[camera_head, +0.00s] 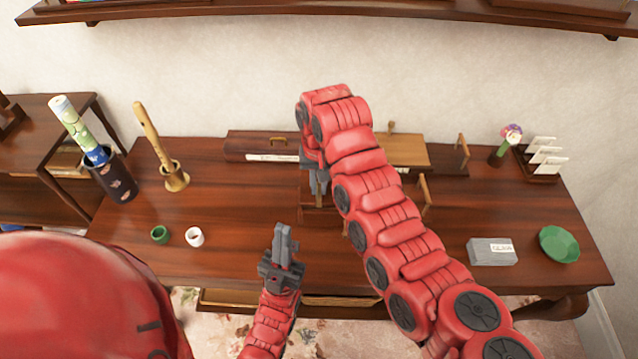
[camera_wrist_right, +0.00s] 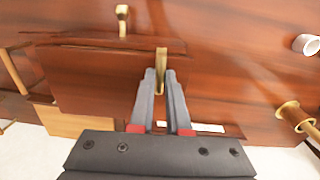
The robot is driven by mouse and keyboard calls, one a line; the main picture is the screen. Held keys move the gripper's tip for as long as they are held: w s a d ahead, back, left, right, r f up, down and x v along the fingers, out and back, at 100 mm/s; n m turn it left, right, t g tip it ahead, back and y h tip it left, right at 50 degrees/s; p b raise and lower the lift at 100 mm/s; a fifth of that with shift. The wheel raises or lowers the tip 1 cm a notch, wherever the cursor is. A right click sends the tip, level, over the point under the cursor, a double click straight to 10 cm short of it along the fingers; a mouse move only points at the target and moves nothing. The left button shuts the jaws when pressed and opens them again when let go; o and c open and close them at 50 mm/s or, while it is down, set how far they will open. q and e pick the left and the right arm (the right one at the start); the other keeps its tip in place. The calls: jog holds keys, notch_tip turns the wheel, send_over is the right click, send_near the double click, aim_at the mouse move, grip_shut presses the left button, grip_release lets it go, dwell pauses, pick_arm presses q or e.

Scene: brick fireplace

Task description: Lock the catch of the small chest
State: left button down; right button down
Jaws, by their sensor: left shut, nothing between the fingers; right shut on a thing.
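The small chest is a dark wooden box (camera_wrist_right: 90,85) in the right wrist view. A brass catch (camera_wrist_right: 162,58) stands at its edge. My right gripper (camera_wrist_right: 160,75) is shut on the brass catch, with its fingertips at the catch's upper part. In the head view my right gripper (camera_head: 318,182) points down at the chest, and my right arm hides most of it. Whether the catch is fully turned cannot be told. My left gripper (camera_head: 283,238) is shut and empty, in front of the chest near the table's front edge.
A grey box (camera_head: 492,252) and green dish (camera_head: 559,244) lie right. A shelf hangs above.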

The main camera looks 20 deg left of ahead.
aim_at(318, 189)
dwell(0.5)
jog(key=c, duration=0.9)
grip_release()
notch_tip(318, 189, up, 17)
jog(key=shift+r+b, duration=0.2)
jog(key=shift+b, duration=0.15)
